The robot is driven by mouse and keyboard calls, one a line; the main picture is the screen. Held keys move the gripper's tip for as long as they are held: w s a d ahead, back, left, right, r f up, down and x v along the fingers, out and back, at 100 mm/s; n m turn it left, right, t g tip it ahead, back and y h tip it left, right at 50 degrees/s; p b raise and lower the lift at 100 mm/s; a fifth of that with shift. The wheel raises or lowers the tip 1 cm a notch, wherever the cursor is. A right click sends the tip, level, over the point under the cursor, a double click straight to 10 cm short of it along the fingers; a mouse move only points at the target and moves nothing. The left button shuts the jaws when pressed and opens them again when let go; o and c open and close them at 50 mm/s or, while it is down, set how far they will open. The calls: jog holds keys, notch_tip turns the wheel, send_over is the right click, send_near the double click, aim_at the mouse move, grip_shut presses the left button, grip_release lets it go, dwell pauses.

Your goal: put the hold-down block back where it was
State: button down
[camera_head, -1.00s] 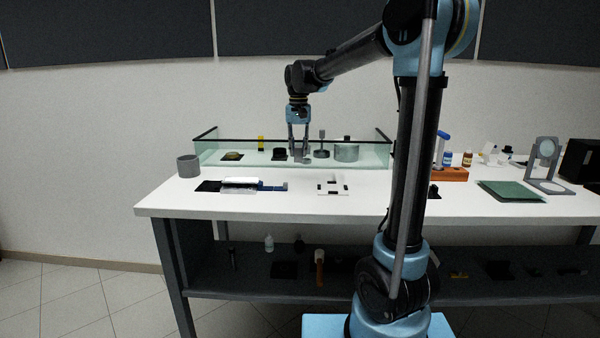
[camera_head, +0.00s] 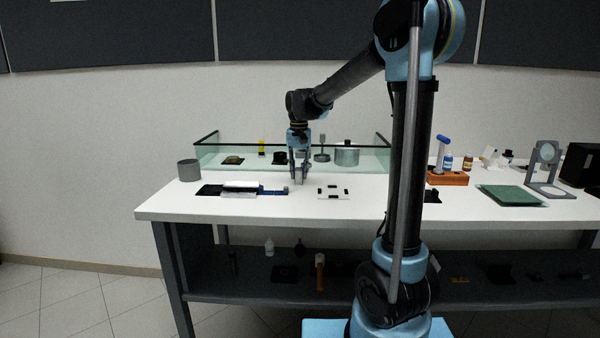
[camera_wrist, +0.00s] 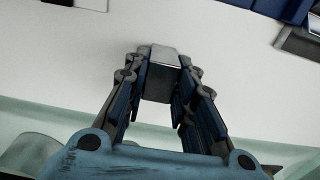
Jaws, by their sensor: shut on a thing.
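My gripper (camera_head: 299,182) is shut on a small grey block, which I take to be the hold-down block. In the wrist view the block (camera_wrist: 162,72) sits between the two fingertips (camera_wrist: 160,85), with its pale top face and darker side showing. In the head view my gripper points down over the white table, in front of the glass-walled tray (camera_head: 215,160). It is between the blue-and-black fixture (camera_head: 272,190) on the left and the white plate with black pieces (camera_head: 333,193) on the right. I cannot tell whether the block touches the table.
The tray holds a grey cylinder (camera_head: 346,156), a stemmed part (camera_head: 322,148) and dark items. A grey cup (camera_head: 188,170) stands at the left. An orange rack (camera_head: 447,178), a green mat (camera_head: 511,194) and a magnifier stand (camera_head: 546,165) are at the right. The front strip of table is clear.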

aim_at(299, 169)
jog(key=c, duration=1.3)
grip_release()
notch_tip(299, 169, up, 12)
jog(key=shift+r, duration=0.1)
